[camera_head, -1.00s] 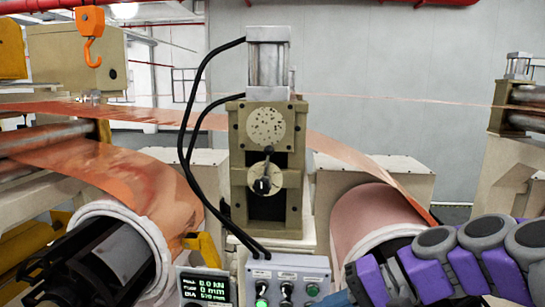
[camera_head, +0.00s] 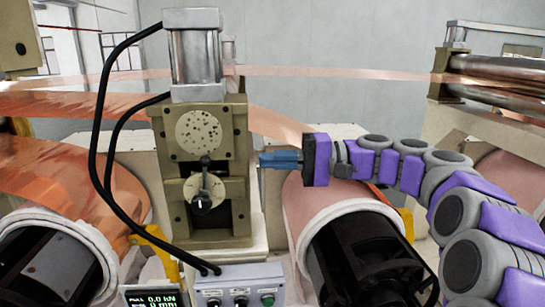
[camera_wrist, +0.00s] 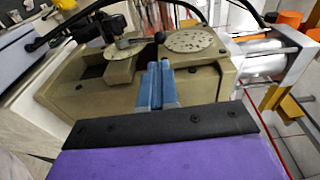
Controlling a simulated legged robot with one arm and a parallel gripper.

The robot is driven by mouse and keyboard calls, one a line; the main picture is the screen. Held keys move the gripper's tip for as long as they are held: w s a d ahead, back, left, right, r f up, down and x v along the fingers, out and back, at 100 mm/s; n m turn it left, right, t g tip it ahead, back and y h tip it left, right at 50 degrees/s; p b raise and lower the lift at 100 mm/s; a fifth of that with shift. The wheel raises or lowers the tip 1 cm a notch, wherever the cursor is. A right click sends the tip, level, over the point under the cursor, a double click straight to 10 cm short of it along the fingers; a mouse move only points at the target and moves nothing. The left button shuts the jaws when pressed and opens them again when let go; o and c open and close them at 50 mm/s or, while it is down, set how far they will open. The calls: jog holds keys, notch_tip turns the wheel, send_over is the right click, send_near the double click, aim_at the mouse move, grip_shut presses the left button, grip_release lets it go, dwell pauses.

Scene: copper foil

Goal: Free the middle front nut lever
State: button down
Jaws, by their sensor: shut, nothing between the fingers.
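The nut lever (camera_head: 204,178) is a dark handle with a ball knob, set on the lower pale round plate on the front of the olive press housing (camera_head: 240,130). It points up, with its knob near the upper speckled disc (camera_head: 198,132). In the wrist view the lever (camera_wrist: 140,40) lies beyond the fingertips, its knob at the edge of the speckled disc (camera_wrist: 188,40). My gripper (camera_head: 262,160) is shut and empty, its blue fingers level, just right of the housing. In the wrist view the blue fingers (camera_wrist: 155,66) are together, apart from the lever.
Black hoses (camera_head: 102,110) loop down the housing's left side. A control box (camera_head: 238,272) with knobs stands below. A copper roll (camera_head: 315,205) sits below my arm, and copper foil (camera_head: 60,180) runs at left. Free air lies before the housing.

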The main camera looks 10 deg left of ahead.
aim_at(211, 159)
jog(key=shift+s+a+p, duration=0.2)
jog(key=shift+a, duration=1.2)
jog(key=shift+s+a+p, duration=0.15)
jog(key=shift+a+p, duration=0.05)
jog(key=shift+a, duration=1.2)
jog(key=shift+s+a+p, duration=0.2)
jog(key=shift+a, duration=1.2)
jog(key=shift+s+a+r+h+p, duration=0.2)
jog(key=shift+a+h+p, duration=0.1)
jog(key=shift+a+p, duration=0.1)
jog(key=shift+a+r+h+p, duration=0.2)
jog(key=shift+a+h+p, duration=0.35)
jog(key=shift+a, duration=0.2)
jog(key=shift+d+f, duration=0.1)
jog(key=shift+d, duration=0.1)
